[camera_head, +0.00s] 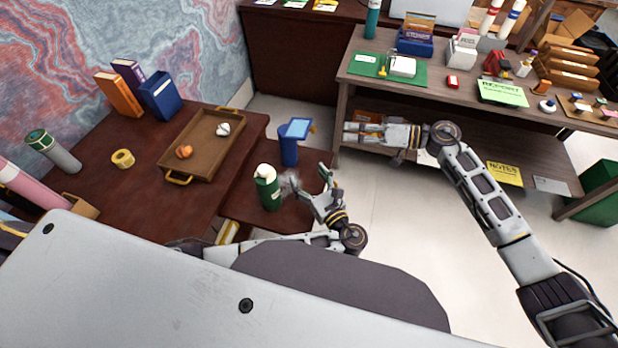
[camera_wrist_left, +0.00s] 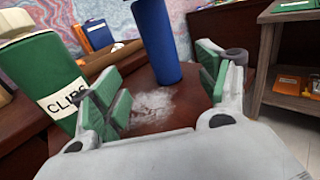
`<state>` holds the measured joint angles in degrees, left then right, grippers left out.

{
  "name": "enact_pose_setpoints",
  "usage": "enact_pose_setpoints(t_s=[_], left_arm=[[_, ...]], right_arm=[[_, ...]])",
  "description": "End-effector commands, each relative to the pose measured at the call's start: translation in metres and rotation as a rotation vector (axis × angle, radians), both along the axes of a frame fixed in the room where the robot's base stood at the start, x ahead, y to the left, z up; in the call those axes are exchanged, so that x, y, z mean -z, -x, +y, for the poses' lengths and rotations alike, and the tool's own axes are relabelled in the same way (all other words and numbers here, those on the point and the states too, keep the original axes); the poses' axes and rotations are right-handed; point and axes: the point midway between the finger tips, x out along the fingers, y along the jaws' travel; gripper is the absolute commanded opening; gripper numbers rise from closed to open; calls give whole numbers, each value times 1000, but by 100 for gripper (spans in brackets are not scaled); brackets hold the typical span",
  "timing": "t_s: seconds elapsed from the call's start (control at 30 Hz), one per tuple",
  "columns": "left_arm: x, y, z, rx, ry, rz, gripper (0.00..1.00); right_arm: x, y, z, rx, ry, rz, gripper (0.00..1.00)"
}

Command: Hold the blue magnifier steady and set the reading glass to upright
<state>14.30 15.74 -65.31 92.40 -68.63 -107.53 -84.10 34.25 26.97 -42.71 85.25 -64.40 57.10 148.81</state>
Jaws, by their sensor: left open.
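The blue magnifier (camera_head: 289,150) stands upright on the low dark red-brown desk section, with a blue stem and a lighter blue panel on top. In the left wrist view its blue stem (camera_wrist_left: 158,42) rises just beyond the fingers and its top is out of frame. My left gripper (camera_head: 308,181) is open, its green-padded fingers (camera_wrist_left: 165,92) apart with nothing between them, on the near side of the magnifier. My right gripper (camera_head: 352,134) is at the front of the shelved table, well to the right of the magnifier; its jaws are too small to judge.
A green container labelled CLIPS (camera_wrist_left: 52,82) stands close left of my left gripper; it also shows in the head view (camera_head: 268,190). A brown tray (camera_head: 201,162) with small items is further left. The shelved table (camera_head: 440,102) is at right.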

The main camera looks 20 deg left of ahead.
Motion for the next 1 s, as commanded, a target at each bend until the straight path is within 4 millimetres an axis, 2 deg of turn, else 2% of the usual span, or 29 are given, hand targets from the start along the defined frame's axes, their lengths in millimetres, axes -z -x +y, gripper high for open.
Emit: enact_pose_setpoints(t_s=[0.27, 0.47, 1.0], left_arm=[[0, -3, 3, 1, -1, 0, 75], [0, -13, 13, 0, -2, 1, 75], [0, -58, 57, 1, -3, 0, 75]], right_arm=[[0, 0, 0, 0, 0, 0, 36], [0, 0, 0, 0, 0, 0, 36], [0, 0, 0, 0, 0, 0, 36]])
